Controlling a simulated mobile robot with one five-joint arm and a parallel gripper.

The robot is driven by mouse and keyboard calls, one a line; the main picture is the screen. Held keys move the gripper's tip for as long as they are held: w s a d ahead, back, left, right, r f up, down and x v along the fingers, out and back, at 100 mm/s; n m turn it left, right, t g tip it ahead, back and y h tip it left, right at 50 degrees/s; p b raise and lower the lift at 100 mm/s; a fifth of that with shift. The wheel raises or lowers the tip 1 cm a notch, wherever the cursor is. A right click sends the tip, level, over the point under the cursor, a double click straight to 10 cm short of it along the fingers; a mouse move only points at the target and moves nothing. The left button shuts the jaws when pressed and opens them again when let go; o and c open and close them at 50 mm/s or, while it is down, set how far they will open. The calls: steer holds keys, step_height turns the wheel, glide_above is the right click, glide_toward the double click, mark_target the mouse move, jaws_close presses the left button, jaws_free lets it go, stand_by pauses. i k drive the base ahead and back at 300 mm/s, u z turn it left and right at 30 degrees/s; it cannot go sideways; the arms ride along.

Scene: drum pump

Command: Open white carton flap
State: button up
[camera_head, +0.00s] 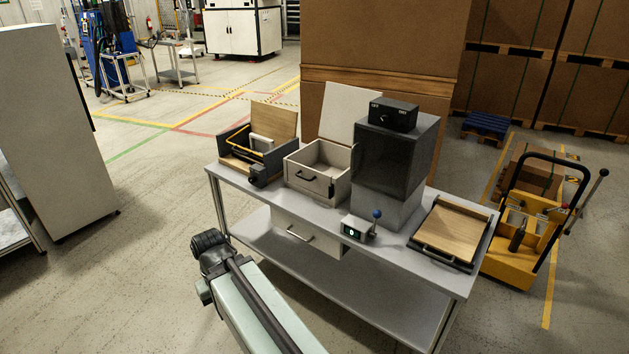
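A white carton-like box (340,190) with a dark front handle stands on the table, left of its middle. Its top is open and I see into its pale, seemingly empty inside. A white flap (350,112) stands raised at its back, leaning slightly backward. My gripper (207,242) is at the lower left, in front of the table's left end and well apart from the box. It is dark and small here, and its fingers cannot be made out clearly.
The grey table (400,252) also bears an open wooden box (238,165) at left, a dark cabinet (398,165), a small control box with lever (357,228) and a wooden-lidded tray (452,232). A drawer (300,235) hangs below. A yellow cart (515,262) stands right.

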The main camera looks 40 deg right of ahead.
mark_target(305, 181)
steer(key=u, duration=0.15)
steer(key=i, duration=0.9)
steer(key=z, duration=0.1)
